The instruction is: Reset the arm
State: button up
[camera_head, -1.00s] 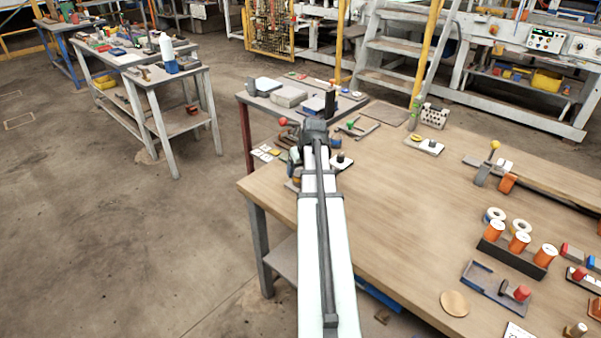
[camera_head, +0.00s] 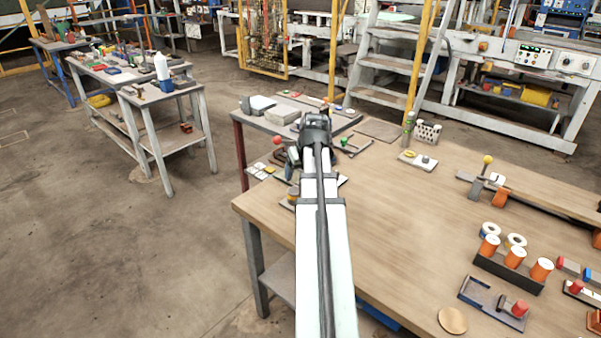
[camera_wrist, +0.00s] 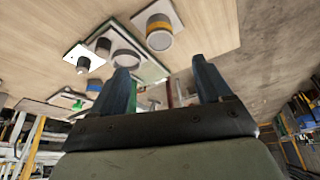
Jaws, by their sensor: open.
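My arm (camera_head: 322,240) reaches away from the camera over the left edge of the wooden table in the head view. Its far end lies near the table's far left corner, and the fingers are hidden behind the arm there. In the wrist view my gripper (camera_wrist: 166,88) shows two dark blue-grey fingers standing apart with nothing between them. The wooden table (camera_head: 400,230) also fills the top of the wrist view. A white pad with a yellow-banded round piece (camera_wrist: 159,32) and a green-edged board with a ring (camera_wrist: 127,58) lie beyond the fingers.
A grey side table (camera_head: 355,118) with boxes stands past the wooden table's far left corner. Orange cylinders in a black rack (camera_head: 512,262), a blue-grey tray (camera_head: 490,295) and a round wooden disc (camera_head: 453,320) sit on the right. The middle of the wooden table is clear.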

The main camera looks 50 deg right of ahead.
dwell(0.4)
jog(key=w+a+f+n, duration=0.3)
jog(key=w+a+f, duration=0.4)
jog(key=w+a, duration=0.25)
jog(key=w+a+f+n, duration=0.2)
jog(key=w+a+f, duration=0.5)
jog(key=w+a, duration=0.25)
jog(key=a+f+n+g+y, duration=0.1)
jog(key=a+f+n+g, duration=0.1)
jog(key=a+f, duration=0.95)
jog(key=s+a+f+m+g+y, duration=0.1)
jog(key=s+a+f+g, duration=0.1)
jog(key=s+a+f, duration=0.6)
jog(key=s+a+f+g, duration=0.2)
jog(key=s+a+f, duration=0.1)
jog(key=s+f, duration=0.85)
jog(key=s+a+f+g, duration=0.1)
jog(key=s+a+f, duration=0.1)
jog(key=s, duration=0.6)
jog(key=s+a+f+m+g, duration=0.1)
jog(key=s+f, duration=0.3)
jog(key=s, duration=0.5)
jog(key=s+a+f+g, duration=0.2)
jog(key=s+f, duration=0.1)
jog(key=s, duration=0.5)
jog(key=shift+s+a+m+g, duration=0.2)
jog(key=shift+a+m+g, duration=0.1)
jog(key=shift+a+g, duration=0.1)
